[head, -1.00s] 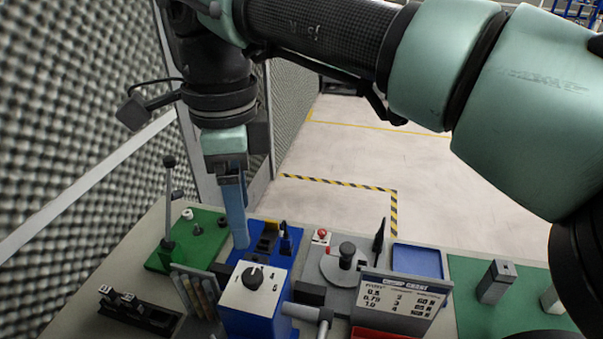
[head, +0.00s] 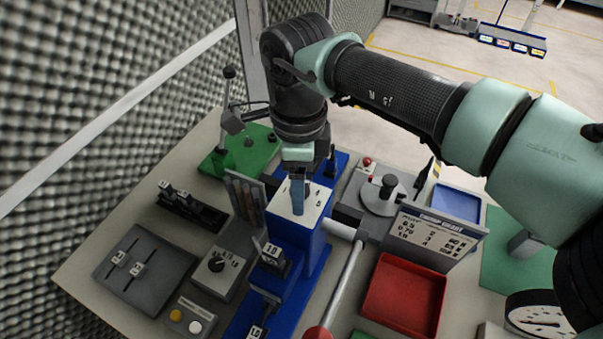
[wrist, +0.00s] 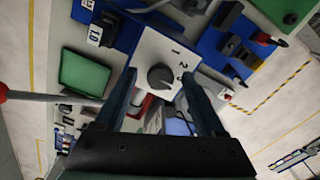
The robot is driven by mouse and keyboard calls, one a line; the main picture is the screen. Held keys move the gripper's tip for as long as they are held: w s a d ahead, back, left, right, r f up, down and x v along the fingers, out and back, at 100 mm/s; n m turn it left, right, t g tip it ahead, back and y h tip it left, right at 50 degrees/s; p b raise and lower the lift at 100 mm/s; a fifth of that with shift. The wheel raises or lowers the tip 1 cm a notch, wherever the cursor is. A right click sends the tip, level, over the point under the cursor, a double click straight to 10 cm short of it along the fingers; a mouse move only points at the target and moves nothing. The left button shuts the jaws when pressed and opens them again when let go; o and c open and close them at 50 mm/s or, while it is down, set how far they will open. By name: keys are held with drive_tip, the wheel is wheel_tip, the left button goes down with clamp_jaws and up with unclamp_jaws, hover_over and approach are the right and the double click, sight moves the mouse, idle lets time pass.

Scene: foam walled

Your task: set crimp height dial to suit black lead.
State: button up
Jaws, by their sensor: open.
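The crimp height dial is a dark round knob (wrist: 160,77) on the white top plate (wrist: 150,50) of the blue press (head: 292,238), with the marks 1, 2 and 3 beside it in the wrist view. Where its pointer aims is hard to tell. My gripper (head: 298,210) is open above the plate, fingers pointing down; in the wrist view they lie on either side of the knob, and contact is unclear. In the head view my gripper mostly hides the knob. The crimp chart (head: 435,236) stands to the right. A holder with coloured strips (head: 245,198) stands to the left; no black lead is clearly seen.
A long lever (head: 345,280) with a red end comes forward from the press. A red tray (head: 404,297) lies to its right. A grey box with another knob (head: 217,264) and a slider panel (head: 143,269) are at left. A foam wall borders the left side.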

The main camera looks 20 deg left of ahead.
clamp_jaws()
idle(0.4)
drive_tip(key=shift+f+m+b, duration=0.1)
drive_tip(key=shift+m+b, duration=0.25)
drive_tip(key=shift+m, duration=0.05)
drive_tip(key=m+b, duration=0.2)
drive_tip(key=shift+w+m, duration=0.1)
drive_tip(key=shift+m, duration=0.2)
drive_tip(key=shift+m+b, duration=1.25)
drive_tip(key=shift+m, duration=0.95)
unclamp_jaws()
